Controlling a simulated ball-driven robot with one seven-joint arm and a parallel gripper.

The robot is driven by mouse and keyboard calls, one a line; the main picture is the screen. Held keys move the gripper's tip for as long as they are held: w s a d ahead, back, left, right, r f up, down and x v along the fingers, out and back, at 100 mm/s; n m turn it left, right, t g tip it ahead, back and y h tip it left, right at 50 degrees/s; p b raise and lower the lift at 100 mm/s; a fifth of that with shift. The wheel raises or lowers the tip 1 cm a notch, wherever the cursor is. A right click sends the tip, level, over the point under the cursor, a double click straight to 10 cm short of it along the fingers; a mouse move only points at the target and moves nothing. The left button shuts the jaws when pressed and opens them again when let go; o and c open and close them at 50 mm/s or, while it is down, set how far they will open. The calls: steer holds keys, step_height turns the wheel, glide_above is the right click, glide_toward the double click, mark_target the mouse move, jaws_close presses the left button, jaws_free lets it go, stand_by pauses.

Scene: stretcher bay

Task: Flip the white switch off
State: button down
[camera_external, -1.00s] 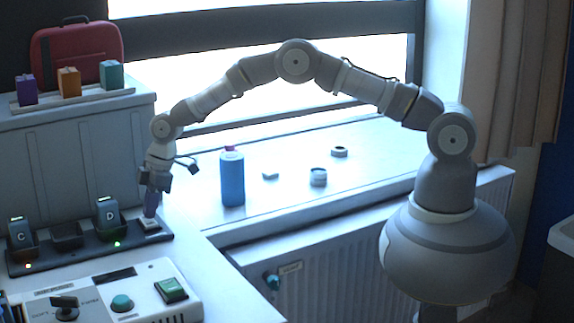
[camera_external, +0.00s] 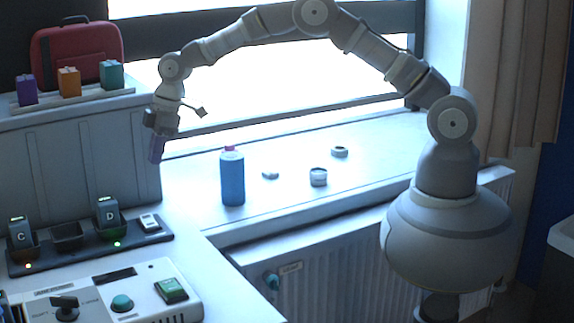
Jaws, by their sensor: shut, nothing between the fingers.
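The white switch (camera_external: 149,222) is a small rocker at the right end of the black charging strip (camera_external: 70,257). Its fine tilt is too small to read. My gripper (camera_external: 156,160) is shut and empty, pointing down above the strip's right end, well clear of the switch. Nothing covers the switch. Devices C (camera_external: 20,232) and D (camera_external: 108,212) stand in the strip's slots, with an empty slot between them. An amber light shows below C and a green light below D.
A control box (camera_external: 100,292) with a black knob, a teal button and a green switch lies in front of the strip. A blue bottle (camera_external: 232,180) and small round items stand on the sill. A grey panel (camera_external: 75,150) rises behind the strip.

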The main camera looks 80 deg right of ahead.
mark_target(149, 216)
steer(key=shift+f+b, duration=0.1)
steer(key=shift+b, duration=0.2)
steer(key=b, duration=0.4)
steer(key=shift+s+d+r, duration=0.15)
steer(key=shift+s+r, duration=0.05)
steer(key=shift+s, duration=0.1)
steer(key=shift+f, duration=0.1)
steer(key=b+x, duration=0.1)
steer(key=x, duration=0.3)
steer(key=b+x, duration=0.1)
steer(key=x, duration=0.3)
steer(key=d+b+x, duration=0.1)
steer(key=b+x, duration=0.1)
steer(key=x, duration=0.2)
steer(key=shift+s+a+f, duration=0.1)
steer(key=shift+f, duration=0.85)
